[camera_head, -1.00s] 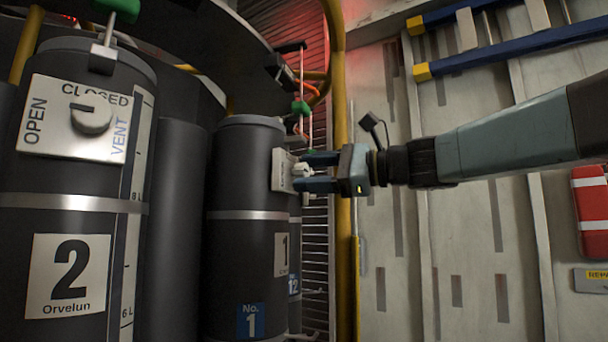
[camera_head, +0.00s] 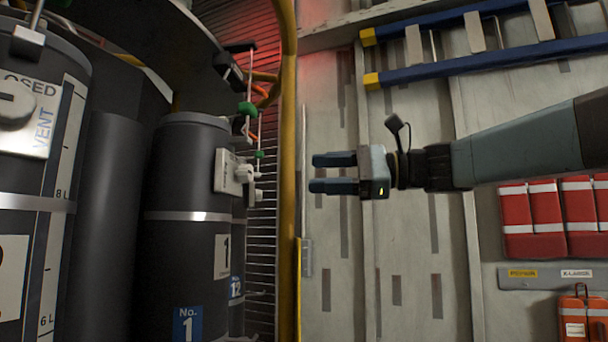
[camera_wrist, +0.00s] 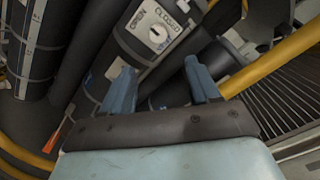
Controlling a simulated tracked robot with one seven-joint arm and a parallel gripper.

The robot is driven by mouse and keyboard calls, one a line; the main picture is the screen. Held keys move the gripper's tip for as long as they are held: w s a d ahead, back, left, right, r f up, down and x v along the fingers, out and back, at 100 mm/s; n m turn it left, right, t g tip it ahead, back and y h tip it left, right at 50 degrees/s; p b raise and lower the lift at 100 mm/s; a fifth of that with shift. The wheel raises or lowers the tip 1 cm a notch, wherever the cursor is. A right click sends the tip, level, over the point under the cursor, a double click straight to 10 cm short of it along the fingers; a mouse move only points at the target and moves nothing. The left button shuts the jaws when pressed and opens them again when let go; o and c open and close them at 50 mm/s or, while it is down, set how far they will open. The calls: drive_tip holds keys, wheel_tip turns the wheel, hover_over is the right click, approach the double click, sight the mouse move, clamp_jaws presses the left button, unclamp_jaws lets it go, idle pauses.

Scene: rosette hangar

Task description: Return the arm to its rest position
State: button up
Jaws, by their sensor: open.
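My gripper (camera_head: 334,173) is open and empty in the head view. Its two blue fingers point left, with a clear gap between them. It stands right of the yellow pole and apart from bottle No. 1 (camera_head: 187,255), a dark cylinder with a white knob plate (camera_head: 228,172). My arm reaches in from the right edge, nearly level. In the wrist view the two blue fingers (camera_wrist: 162,90) are spread, and beyond them shows a knob plate (camera_wrist: 157,30) marked OPEN and CLOSED on a dark cylinder.
A yellow vertical pole (camera_head: 288,200) stands between the bottles and my gripper. Another dark bottle (camera_head: 70,206) is at far left. A blue ladder (camera_head: 500,62) hangs above my arm. Red packs (camera_head: 547,215) and an orange case (camera_head: 583,318) are below right. The pale wall below my gripper is clear.

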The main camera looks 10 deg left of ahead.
drive_tip(key=shift+d, duration=0.4)
drive_tip(key=s+d+f+n+t+h, duration=0.1)
drive_tip(key=s+d+f+h, duration=0.3)
drive_tip(key=d+f, duration=0.5)
drive_tip(key=s+d+f+n+t+h, duration=0.2)
drive_tip(key=d+f+h, duration=0.6)
drive_tip(key=f, duration=0.8)
drive_tip(key=s+d+f+n+t+h, duration=0.2)
drive_tip(key=s+d+f+n+h, duration=0.2)
drive_tip(key=d+f, duration=0.5)
wheel_tip(320, 180, down, 4)
drive_tip(key=shift+s+d+f+n+h, duration=0.2)
drive_tip(key=shift+s+d+n+h, duration=0.2)
drive_tip(key=shift+s+h, duration=0.55)
drive_tip(key=shift+w, duration=0.1)
